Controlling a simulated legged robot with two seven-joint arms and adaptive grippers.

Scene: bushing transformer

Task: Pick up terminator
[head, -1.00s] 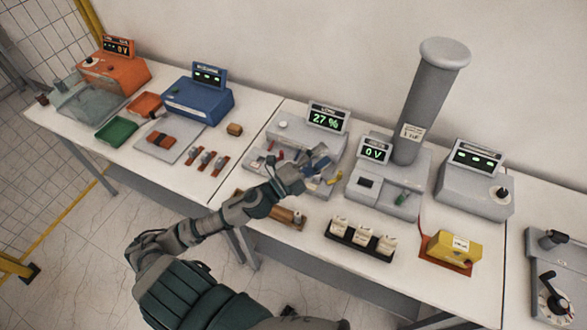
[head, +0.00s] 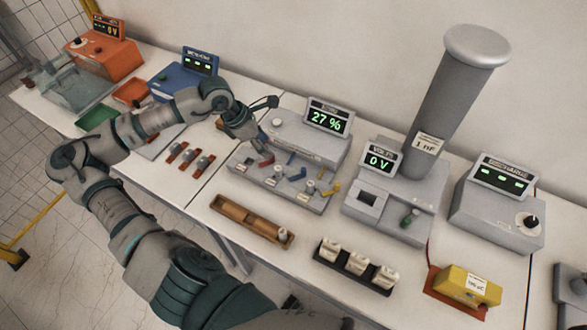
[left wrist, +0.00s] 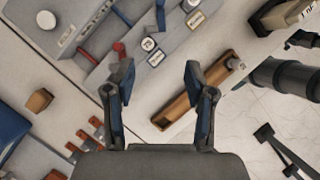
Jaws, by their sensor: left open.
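Which part is the terminator is not clear from the frames. Small white-labelled blocks sit on the front of the grey 27 % unit (head: 277,187); one block marked 75 (left wrist: 149,44) shows in the left wrist view. A small grey, light-topped cylinder (head: 283,234) stands at the right end of the wooden tray (head: 240,214); it also shows in the left wrist view (left wrist: 234,64). My left gripper (head: 264,124) is open and empty above the unit's left end. In the left wrist view its fingers (left wrist: 158,78) are apart, with bare table between them. My right gripper is out of view.
Coloured levers stand on the unit. Left are three red-based parts (head: 190,157) and a blue device (head: 177,86). Right are a black rack (head: 353,269) of white blocks, a tall grey column (head: 452,105) and a yellow box (head: 466,287). Bare table surrounds the wooden tray.

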